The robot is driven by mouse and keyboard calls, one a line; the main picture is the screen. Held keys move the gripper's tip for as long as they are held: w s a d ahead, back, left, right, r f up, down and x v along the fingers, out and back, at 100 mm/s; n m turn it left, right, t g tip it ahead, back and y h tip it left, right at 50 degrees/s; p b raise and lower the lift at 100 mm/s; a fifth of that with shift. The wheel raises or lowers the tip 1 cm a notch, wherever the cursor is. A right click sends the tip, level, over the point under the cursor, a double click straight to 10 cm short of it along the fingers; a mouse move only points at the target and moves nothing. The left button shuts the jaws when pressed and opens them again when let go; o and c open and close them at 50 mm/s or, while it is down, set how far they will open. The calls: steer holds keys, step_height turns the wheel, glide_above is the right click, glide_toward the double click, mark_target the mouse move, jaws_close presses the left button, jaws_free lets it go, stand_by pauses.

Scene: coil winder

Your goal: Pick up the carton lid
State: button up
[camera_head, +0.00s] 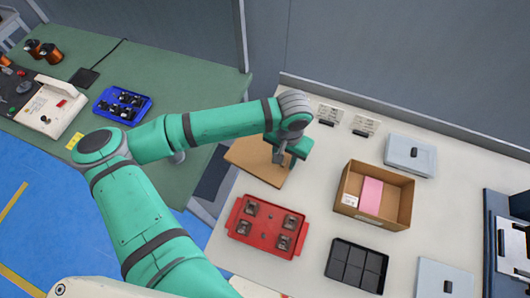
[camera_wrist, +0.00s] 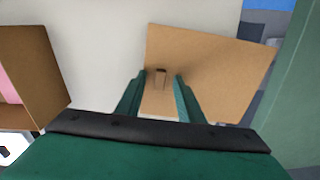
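The carton lid (camera_head: 252,171) is a flat brown board lying on the white table, near its left edge. My gripper (camera_head: 281,158) is over the right part of the lid, pointing down. I cannot tell how far the fingertips are above the lid.
An open brown carton (camera_head: 345,204) with a pink item inside stands to the right. A red tray (camera_head: 262,233) with several metal parts lies in front of the lid. A black divided tray (camera_head: 357,266) and grey lidded boxes (camera_head: 398,160) are further right. Bare table separates lid and carton.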

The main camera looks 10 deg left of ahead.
jaws_close()
steer(key=shift+a, duration=0.1)
steer(key=shift+r, duration=0.1)
